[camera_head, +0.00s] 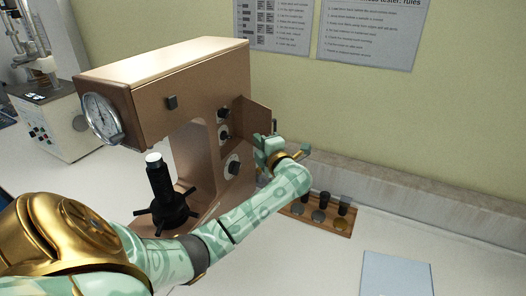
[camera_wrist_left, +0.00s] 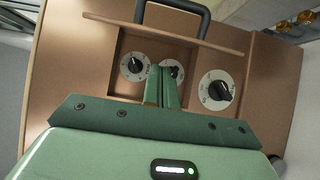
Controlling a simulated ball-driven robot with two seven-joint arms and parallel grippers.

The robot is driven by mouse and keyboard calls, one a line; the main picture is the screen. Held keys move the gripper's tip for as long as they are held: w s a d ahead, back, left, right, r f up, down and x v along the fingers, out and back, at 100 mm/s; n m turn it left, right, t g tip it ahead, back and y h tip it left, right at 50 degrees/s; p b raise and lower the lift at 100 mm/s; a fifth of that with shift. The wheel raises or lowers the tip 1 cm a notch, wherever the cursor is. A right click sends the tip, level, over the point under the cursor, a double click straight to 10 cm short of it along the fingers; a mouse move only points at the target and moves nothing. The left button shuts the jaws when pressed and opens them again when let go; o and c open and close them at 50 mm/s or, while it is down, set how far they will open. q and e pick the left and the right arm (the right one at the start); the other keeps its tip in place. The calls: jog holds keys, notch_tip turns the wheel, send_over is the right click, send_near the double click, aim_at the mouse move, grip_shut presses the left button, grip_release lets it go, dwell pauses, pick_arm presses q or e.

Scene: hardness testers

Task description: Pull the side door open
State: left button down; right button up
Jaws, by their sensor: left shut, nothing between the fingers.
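The copper-coloured hardness tester (camera_head: 185,75) stands on the bench with a round dial on its front. Its side door (camera_head: 254,117) stands out from the tester's side, and the recess behind it with black knobs is exposed. In the left wrist view the door (camera_wrist_left: 165,32) shows nearly edge-on, with a dark handle (camera_wrist_left: 204,22) on its far face. My left gripper (camera_head: 270,148) is beside the door at the tester's right side. In the left wrist view its fingers (camera_wrist_left: 162,87) are shut and empty, in front of the knobs on the door's inner side.
A wooden tray (camera_head: 290,210) with several dark and metal pieces lies right of the tester, near my left forearm. A pale blue sheet (camera_head: 397,275) lies at the front right. Another instrument (camera_head: 62,122) stands at the left. The wall is close behind.

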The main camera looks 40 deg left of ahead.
pick_arm(q)
jog(key=w, duration=0.2)
jog(key=shift+w+d, duration=0.2)
jog(key=shift+w, duration=0.15)
pick_arm(e)
jog(key=shift+f, duration=0.25)
